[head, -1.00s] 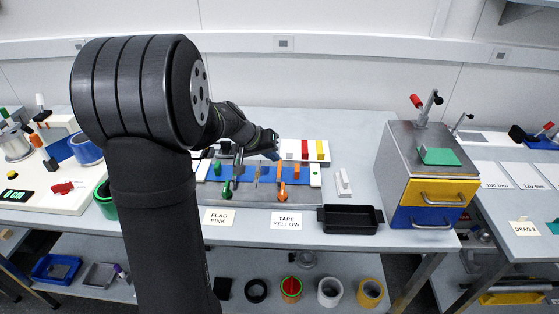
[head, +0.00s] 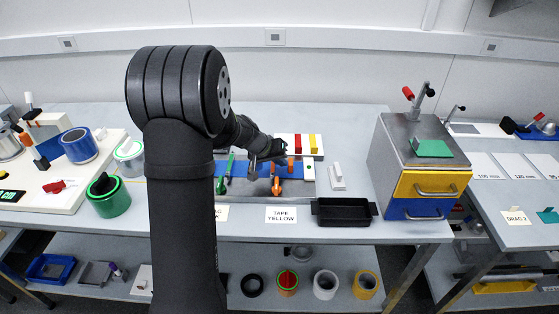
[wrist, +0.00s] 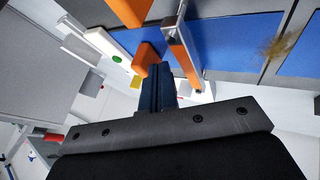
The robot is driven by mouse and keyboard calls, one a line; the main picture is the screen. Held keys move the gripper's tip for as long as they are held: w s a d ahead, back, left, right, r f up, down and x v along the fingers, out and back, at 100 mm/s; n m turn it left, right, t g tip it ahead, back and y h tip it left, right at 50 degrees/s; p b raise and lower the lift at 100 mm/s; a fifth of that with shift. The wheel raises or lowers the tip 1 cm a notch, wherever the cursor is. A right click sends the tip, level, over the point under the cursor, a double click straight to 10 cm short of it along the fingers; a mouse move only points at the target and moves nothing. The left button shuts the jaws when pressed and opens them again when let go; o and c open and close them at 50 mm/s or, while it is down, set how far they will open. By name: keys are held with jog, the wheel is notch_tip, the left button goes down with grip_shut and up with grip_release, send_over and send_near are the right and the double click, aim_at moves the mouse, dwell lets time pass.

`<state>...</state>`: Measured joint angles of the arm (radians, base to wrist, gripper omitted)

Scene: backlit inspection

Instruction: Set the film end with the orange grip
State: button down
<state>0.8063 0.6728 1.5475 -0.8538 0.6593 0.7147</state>
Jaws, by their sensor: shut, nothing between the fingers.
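The blue film (head: 262,169) lies flat across a grey fixture on the bench. An orange grip (head: 276,187) stands at its near edge and another orange piece (head: 291,165) at its far edge. Green grips (head: 221,186) are at its left. My gripper (head: 277,157) is shut and empty, over the far part of the fixture close to the orange pieces. In the wrist view the dark closed fingers (wrist: 156,72) point at an orange block (wrist: 146,58); contact cannot be told. An orange lever on a metal bracket (wrist: 184,58) lies just right of the fingers. My arm hides part of the fixture.
A black tray (head: 343,212) and a white handled block (head: 337,178) are right of the fixture. A drawer unit (head: 432,183) stands farther right. A brown stain (wrist: 282,42) marks the film joint.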

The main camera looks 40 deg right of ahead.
aim_at(291, 163)
jog(key=shift+s+d, duration=1.05)
jog(key=v, duration=1)
jog(key=x, duration=1)
jog(key=shift+f, duration=0.1)
jog(key=shift+w+a, duration=1.05)
jog(key=shift+w, duration=0.05)
